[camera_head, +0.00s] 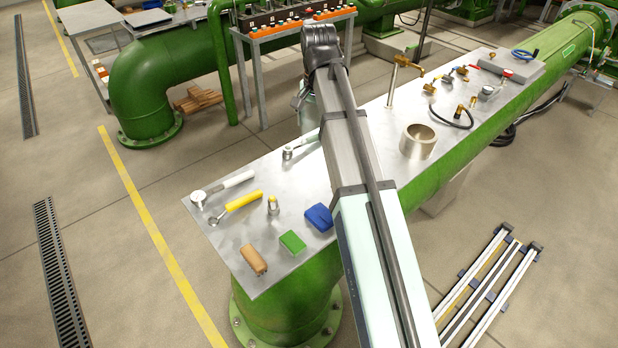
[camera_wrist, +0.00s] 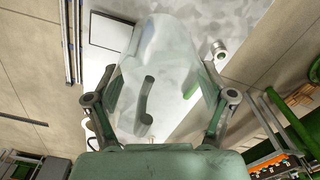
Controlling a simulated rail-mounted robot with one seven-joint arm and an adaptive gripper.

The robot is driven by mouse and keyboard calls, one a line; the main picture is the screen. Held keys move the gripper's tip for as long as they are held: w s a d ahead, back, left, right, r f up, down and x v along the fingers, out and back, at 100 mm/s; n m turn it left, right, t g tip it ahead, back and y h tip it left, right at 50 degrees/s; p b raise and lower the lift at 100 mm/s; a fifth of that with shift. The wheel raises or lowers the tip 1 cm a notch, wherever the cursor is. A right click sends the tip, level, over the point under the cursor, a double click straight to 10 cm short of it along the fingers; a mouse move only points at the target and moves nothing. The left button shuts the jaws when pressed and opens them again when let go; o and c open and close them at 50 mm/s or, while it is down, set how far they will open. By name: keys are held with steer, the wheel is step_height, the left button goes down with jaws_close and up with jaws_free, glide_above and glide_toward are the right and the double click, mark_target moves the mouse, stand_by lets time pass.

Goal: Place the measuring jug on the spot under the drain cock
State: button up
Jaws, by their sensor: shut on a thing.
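The measuring jug (camera_wrist: 160,62) is a pale, see-through vessel filling the middle of the wrist view, with a dark curved strip, perhaps its handle, on the near side. My gripper (camera_wrist: 163,98) is shut on it, one finger at each side. In the head view a pale part of the jug (camera_head: 306,112) shows left of my arm, over or beside the metal bench top; I cannot tell whether it touches. The brass drain cock (camera_head: 403,65) stands to the right of my arm. The spot under it is not clearly visible.
A metal ring (camera_head: 417,141) stands on the bench top (camera_head: 225,240) right of my arm. Brass fittings and a black hose (camera_head: 452,116) lie beyond it.

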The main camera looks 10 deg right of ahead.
step_height(320, 180, down, 18)
steer(key=p, duration=0.3)
steer(key=shift+a+r+p, duration=0.1)
steer(key=shift+p, duration=0.3)
steer(key=o, duration=1.5)
steer(key=shift+s, duration=0.1)
steer(key=shift+c, duration=0.2)
step_height(320, 180, up, 11)
steer(key=b, duration=0.2)
steer(key=shift+r+b, duration=0.1)
steer(key=shift+b, duration=0.2)
steer(key=shift+r, duration=0.25)
steer(key=c, duration=0.4)
steer(key=shift+r, duration=0.2)
steer(key=c, duration=1.1)
